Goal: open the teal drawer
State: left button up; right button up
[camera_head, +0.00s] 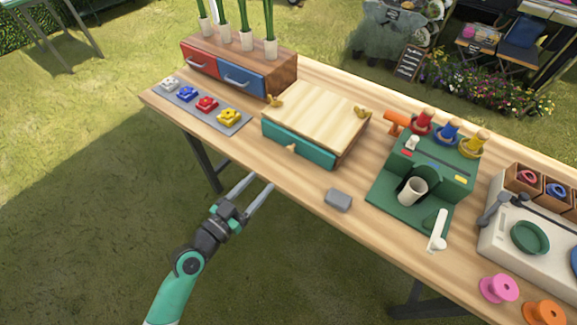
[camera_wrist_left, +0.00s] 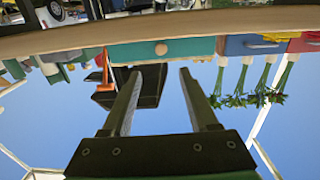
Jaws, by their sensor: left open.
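The teal drawer (camera_head: 298,147) is the front of a small wooden box with a pale top (camera_head: 317,108) on the table; it looks shut. A small round wooden knob (camera_head: 291,147) sits at its middle. In the left wrist view, which appears upside down, the teal drawer (camera_wrist_left: 190,47) and its knob (camera_wrist_left: 161,49) show beyond my fingertips. My left gripper (camera_head: 260,182) is open and empty, in front of the table's edge and apart from the knob. It also shows in the left wrist view (camera_wrist_left: 160,72), fingers spread. My right gripper is not in view.
A chest with a red drawer (camera_head: 199,60) and a blue drawer (camera_head: 240,80) stands at the back left. A tray of colored flowers (camera_head: 212,112) lies left of the box. A grey block (camera_head: 338,199) and a green machine (camera_head: 408,190) stand to the right.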

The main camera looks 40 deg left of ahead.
aim_at(289, 150)
pick_arm(q)
jog(key=w, duration=0.4)
jog(key=w+a, duration=0.1)
jog(key=w, duration=0.7)
jog(key=shift+w+a+r, duration=0.1)
jog(key=shift+w+a, duration=0.1)
jog(key=shift+a, duration=0.2)
jog(key=shift+c, duration=0.2)
grip_shut()
jog(key=shift+s, duration=0.1)
dwell(0.5)
